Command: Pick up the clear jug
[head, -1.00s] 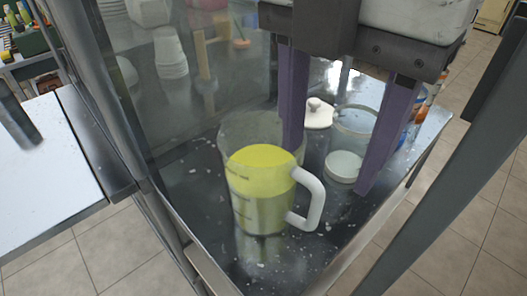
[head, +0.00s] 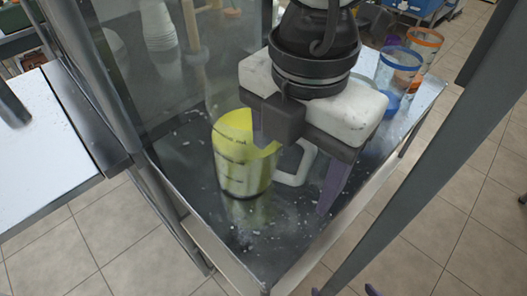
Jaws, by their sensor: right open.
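The clear jug (head: 240,175) holds yellow-green liquid and stands upright on the metal counter, with its white handle (head: 305,165) on the right side. My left gripper (head: 298,160) is over the jug's handle side. Its two purple fingers are wide apart, one in front of the jug's upper right part and one to the right of the handle. The handle shows between them, and part of the jug's rim is hidden by the gripper. I cannot tell whether a finger touches the jug. Only the purple fingertips of my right gripper (head: 345,291) show, apart, at the bottom edge.
The metal counter (head: 290,235) is wet and flecked, with bare room in front of the jug. A blue-rimmed clear cup (head: 396,72) and an orange-rimmed one (head: 425,45) stand at the back right. A clear panel and stacked white cups (head: 158,28) are behind left. A grey post (head: 440,175) crosses the right.

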